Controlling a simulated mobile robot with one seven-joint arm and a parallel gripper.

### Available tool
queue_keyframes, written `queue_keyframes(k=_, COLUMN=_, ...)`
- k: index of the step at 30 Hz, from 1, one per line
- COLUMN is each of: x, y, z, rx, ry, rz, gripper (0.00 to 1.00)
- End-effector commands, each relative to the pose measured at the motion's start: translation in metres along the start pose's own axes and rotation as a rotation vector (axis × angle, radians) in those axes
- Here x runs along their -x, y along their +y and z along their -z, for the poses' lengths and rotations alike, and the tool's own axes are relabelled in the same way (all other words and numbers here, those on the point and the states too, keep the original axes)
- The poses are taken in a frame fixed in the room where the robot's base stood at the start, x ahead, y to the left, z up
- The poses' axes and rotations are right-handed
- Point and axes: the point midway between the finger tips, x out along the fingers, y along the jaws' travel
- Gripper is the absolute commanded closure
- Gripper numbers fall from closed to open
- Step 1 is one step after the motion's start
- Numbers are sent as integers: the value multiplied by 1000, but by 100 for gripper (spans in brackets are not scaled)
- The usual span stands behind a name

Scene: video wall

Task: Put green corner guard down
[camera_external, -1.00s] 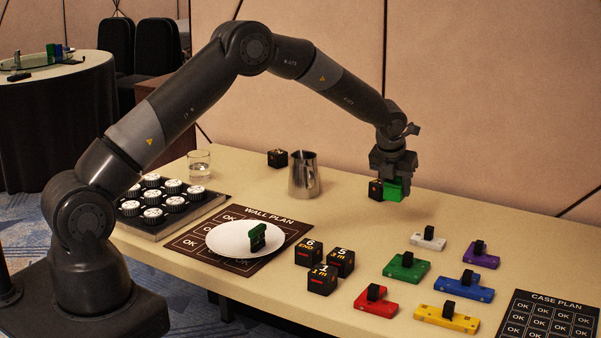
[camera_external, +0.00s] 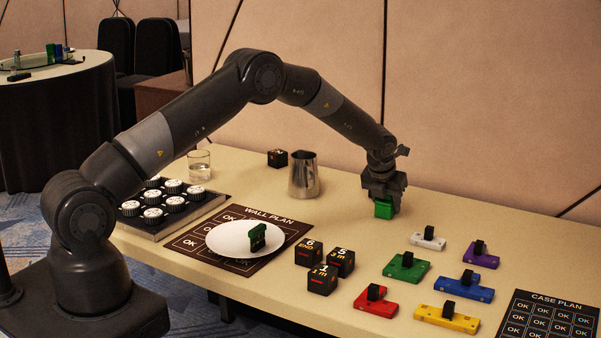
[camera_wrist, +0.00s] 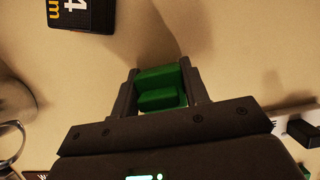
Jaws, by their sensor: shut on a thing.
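My gripper (camera_external: 383,196) is shut on the green corner guard (camera_external: 384,210), low over the far middle part of the table (camera_external: 345,215). In the wrist view the green corner guard (camera_wrist: 160,78) shows as a stepped green block between the two fingers of my gripper (camera_wrist: 162,92). The guard is at or very near the tabletop; I cannot tell whether it touches.
A black cube marked 4 (camera_wrist: 85,12) lies close by, hidden behind my gripper outside. A metal pitcher (camera_external: 304,176) stands left. Several coloured bars with black handles, such as the white one (camera_external: 428,239), lie right. A plate (camera_external: 225,238) holds a dark green piece.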

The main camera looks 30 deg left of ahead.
Motion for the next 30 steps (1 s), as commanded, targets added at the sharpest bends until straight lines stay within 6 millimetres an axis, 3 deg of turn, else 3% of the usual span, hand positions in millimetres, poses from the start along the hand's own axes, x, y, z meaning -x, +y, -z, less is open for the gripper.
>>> queue_keyframes(k=3, x=-3, y=0, z=2, rx=0, ry=1, rz=0, gripper=80)
queue_keyframes(k=4, x=-3, y=0, z=1, rx=0, ry=1, rz=0, gripper=57)
queue_keyframes(k=11, x=-3, y=0, z=1, rx=0, ry=1, rz=0, gripper=38)
queue_keyframes(k=22, x=4, y=0, z=0, rx=0, ry=0, rz=0, gripper=37)
queue_keyframes(k=30, x=49, y=0, z=-1, rx=1, ry=-2, rz=1, gripper=37)
